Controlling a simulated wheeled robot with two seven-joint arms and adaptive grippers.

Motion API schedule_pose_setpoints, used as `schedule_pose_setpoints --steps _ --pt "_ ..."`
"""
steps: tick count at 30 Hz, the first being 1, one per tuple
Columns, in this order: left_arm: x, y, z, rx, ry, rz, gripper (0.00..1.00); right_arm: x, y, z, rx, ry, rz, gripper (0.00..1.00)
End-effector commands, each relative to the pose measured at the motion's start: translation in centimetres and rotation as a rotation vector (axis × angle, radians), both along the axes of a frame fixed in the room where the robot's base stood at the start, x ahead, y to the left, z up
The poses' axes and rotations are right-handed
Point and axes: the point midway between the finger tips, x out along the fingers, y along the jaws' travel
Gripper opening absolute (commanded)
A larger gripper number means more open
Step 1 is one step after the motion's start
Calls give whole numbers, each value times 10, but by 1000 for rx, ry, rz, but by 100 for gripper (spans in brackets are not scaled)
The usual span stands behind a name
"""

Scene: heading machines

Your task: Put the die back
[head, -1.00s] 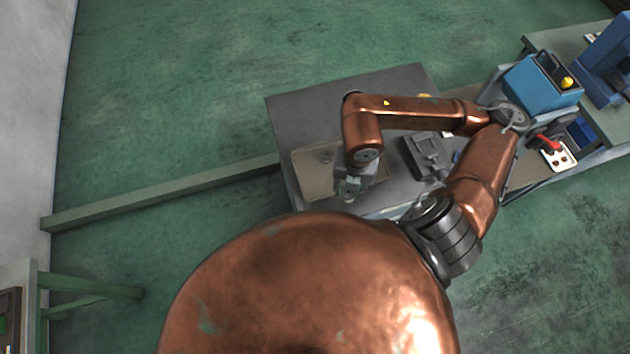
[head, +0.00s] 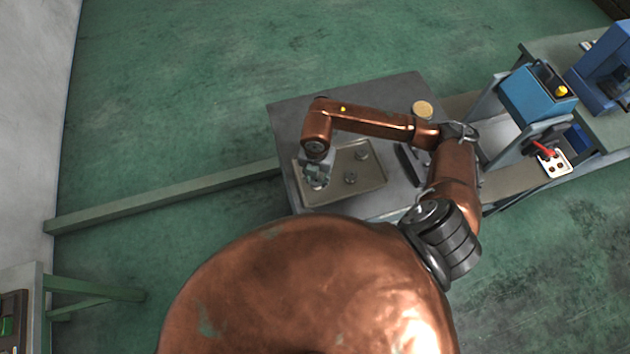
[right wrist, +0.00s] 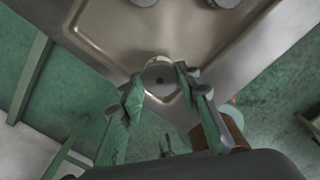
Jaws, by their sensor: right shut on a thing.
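My right gripper (head: 316,180) is over the left part of a shallow beige tray (head: 345,195) on the grey table. In the right wrist view my right gripper (right wrist: 155,82) is shut on a small round metal die (right wrist: 160,76) with a dark hole in its middle. The die is at the tray's edge in that view; whether it touches the tray floor I cannot tell. Two other round metal pieces, one near the tray's middle (head: 350,178) and one near its far edge (head: 362,154), lie in the tray. My left gripper is not in view.
The grey table (head: 290,120) has clear room at its far left. A round tan-topped item (head: 423,108) stands at its back right. A green beam (head: 165,196) runs along the floor at left.

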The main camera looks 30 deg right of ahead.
Motion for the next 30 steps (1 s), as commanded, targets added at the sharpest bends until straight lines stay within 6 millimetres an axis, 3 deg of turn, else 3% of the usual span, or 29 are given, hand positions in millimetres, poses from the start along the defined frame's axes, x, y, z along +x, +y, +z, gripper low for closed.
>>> schedule_pose_setpoints --steps 10,21,22,30 --pt "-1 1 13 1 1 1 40 5 2 -33 1 2 -1 0" --pt "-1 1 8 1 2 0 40 5 2 -41 1 -1 1 0" --pt "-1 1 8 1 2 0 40 5 1 -41 0 0 1 31" --pt "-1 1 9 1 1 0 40 5 1 -40 0 0 0 48"
